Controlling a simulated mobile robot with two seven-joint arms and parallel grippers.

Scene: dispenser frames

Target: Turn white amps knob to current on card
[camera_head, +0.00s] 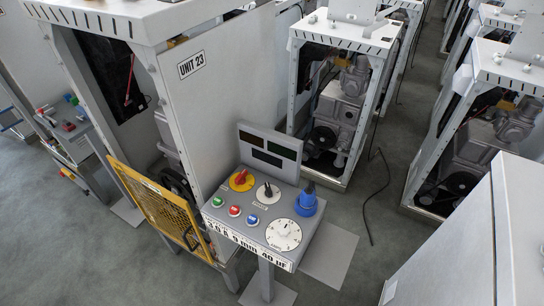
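A white round knob (283,235) with dial marks lies on the right front of the grey control panel (262,205) at the picture's centre. Its pointer setting is too small to read. A white card (246,241) runs along the panel's front edge. Its print looks like an amps value, then "3 mm" and "40 µF", but the first figure is not clear. Neither of my grippers is in view.
The panel also has a red knob on yellow (241,180), a black-pointer dial (268,193), a blue plug (306,203) and small green, red and blue buttons. A yellow mesh gate (160,209) stands left by the cabinet (222,100).

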